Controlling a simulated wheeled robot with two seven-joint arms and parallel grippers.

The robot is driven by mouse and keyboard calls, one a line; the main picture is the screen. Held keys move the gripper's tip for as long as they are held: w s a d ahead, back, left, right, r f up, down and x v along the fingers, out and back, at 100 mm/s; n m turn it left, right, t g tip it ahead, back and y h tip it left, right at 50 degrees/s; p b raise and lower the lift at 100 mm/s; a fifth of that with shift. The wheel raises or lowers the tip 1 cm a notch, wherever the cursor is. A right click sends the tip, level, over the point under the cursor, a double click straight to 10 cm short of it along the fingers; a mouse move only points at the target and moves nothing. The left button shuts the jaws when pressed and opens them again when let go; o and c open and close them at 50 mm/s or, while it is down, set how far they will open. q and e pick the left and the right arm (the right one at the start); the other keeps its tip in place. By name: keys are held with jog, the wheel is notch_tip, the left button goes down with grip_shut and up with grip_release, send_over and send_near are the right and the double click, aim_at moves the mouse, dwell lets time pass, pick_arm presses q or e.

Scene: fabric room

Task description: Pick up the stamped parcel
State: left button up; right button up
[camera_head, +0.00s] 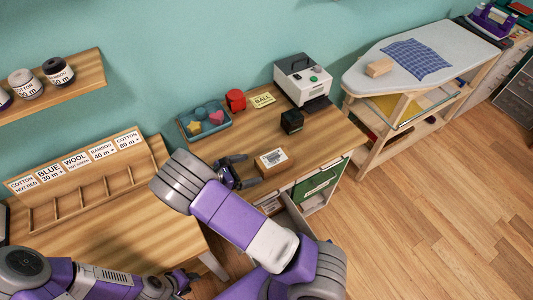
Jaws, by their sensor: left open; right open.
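A small brown parcel (271,159) with a white printed label on top lies near the front edge of the wooden desk (330,141). Whether the label includes a stamp is too small to tell. My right gripper (249,171) is open just left of the parcel, its fingers pointing towards it. I cannot tell whether they touch it. My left gripper (188,280) is low at the front, left of the desk, open and empty, far from the parcel. A black block-like device (291,121) stands on the desk behind the parcel.
A blue tray (184,133) of coloured shapes, a red object (235,100), a yellow card (263,100) and a white-and-black machine (302,78) stand behind. A drawer (291,222) is open below the desk. An ironing board (440,50) is right; a labelled rack (90,192) left.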

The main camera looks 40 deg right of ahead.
aim_at(259, 166)
jog(key=x, duration=0.4)
jog(key=b+x, duration=0.1)
jog(key=x, duration=0.2)
jog(key=shift+s+r, duration=0.25)
jog(key=c, duration=1)
